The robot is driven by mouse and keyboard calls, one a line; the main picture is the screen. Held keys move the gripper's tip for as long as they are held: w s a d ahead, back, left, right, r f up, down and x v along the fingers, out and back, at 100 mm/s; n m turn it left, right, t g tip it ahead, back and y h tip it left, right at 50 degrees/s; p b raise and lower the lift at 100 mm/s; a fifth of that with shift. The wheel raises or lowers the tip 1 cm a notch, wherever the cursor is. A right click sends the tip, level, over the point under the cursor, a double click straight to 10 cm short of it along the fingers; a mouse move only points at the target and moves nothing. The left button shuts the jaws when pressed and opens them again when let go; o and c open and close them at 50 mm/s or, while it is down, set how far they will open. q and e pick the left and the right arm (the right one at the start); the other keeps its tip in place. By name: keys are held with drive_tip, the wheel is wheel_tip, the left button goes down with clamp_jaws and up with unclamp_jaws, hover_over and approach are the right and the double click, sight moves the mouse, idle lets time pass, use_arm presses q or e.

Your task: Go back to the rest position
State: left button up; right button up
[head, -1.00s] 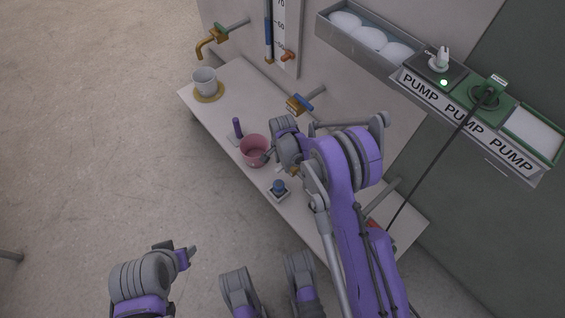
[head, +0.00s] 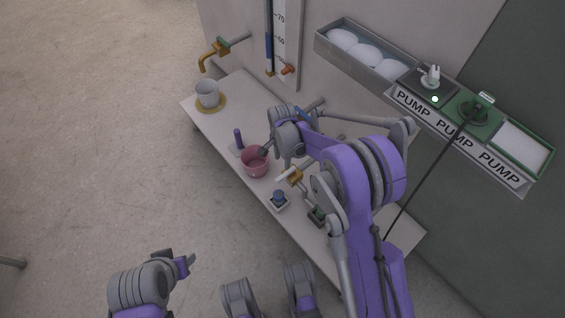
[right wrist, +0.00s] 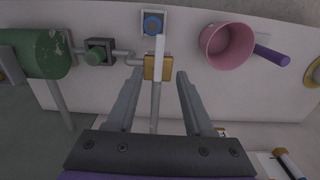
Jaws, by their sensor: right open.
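My right gripper (right wrist: 160,80) is open and empty. In the right wrist view its two fingers stand apart over a yellow valve block (right wrist: 158,68) with a white lever; I see no grip on either. In the head view my right gripper (head: 268,148) is above the bench near the pink bucket (head: 255,162), its fingertips partly hidden by the wrist. The bucket also shows in the right wrist view (right wrist: 226,46). My left gripper (head: 182,264) is at the lower left, away from the bench; its jaw opening is unclear.
A pump panel (head: 455,138) with a hanging cable juts from the wall.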

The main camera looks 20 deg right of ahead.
idle(0.5)
drive_tip(key=s+d+r+n+t, duration=0.2)
drive_tip(key=s+r+n, duration=0.5)
drive_tip(key=s+r, duration=0.7)
drive_tip(key=s+r+n+t, duration=0.2)
drive_tip(key=s+n, duration=0.4)
drive_tip(key=s, duration=0.9)
use_arm(q)
wheel_tip(320, 180, up, 25)
drive_tip(key=w+t+p, duration=0.1)
drive_tip(key=p, duration=2)
drive_tip(key=shift+w+p, duration=0.15)
drive_tip(key=shift+p, duration=0.2)
use_arm(e)
wheel_tip(320, 180, up, 25)
drive_tip(key=w+t, duration=0.1)
drive_tip(key=shift+w+d, duration=0.2)
drive_tip(key=shift+d, duration=0.1)
use_arm(q)
drive_tip(key=shift+f, duration=0.1)
use_arm(e)
drive_tip(key=shift+s, duration=0.15)
